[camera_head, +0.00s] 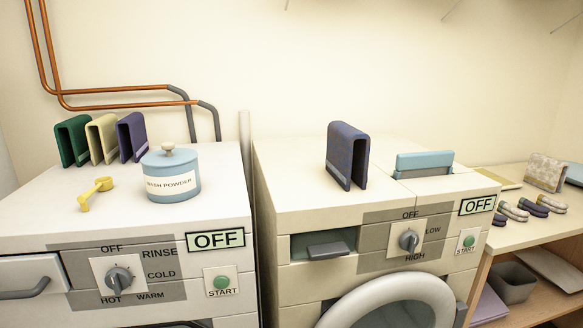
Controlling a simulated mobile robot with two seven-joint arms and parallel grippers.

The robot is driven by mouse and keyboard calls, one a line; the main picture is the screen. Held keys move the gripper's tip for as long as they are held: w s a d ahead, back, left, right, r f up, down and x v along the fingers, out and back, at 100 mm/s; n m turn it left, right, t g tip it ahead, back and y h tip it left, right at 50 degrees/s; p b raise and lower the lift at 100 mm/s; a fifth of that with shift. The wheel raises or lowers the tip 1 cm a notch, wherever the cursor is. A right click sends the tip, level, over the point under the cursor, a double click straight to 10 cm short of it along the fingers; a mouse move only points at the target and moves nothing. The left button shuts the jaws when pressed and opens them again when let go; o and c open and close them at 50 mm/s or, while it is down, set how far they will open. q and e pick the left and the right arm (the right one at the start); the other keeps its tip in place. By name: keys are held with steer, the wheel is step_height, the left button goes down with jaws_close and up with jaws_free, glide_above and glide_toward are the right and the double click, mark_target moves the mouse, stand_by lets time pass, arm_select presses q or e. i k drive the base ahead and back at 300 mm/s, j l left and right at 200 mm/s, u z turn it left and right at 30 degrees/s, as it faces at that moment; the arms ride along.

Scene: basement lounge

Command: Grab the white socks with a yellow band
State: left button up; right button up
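A group of small rolled socks (532,208) lies on the wooden shelf top at the far right. Some look whitish with dark ends and one looks purple. A pale one (551,204) is at the right end of the group and another pale one (513,211) is towards the left. They are too small for me to tell which has a yellow band. Neither of my grippers is in view.
A washer (130,230) with a wash powder jar (172,178), yellow scoop (97,193) and folded cloths stands left. The shelf unit (487,238) holds a patterned folded cloth (545,172) and a grey bin (512,283).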

mark_target(555, 206)
steer(key=z, duration=1.5)
steer(key=i+l+z, duration=0.25)
steer(key=i+l, duration=0.15)
steer(key=i, duration=0.3)
steer(key=i+l+z, duration=0.3)
steer(key=i, duration=0.4)
steer(key=i+z, duration=0.25)
steer(key=i, duration=0.45)
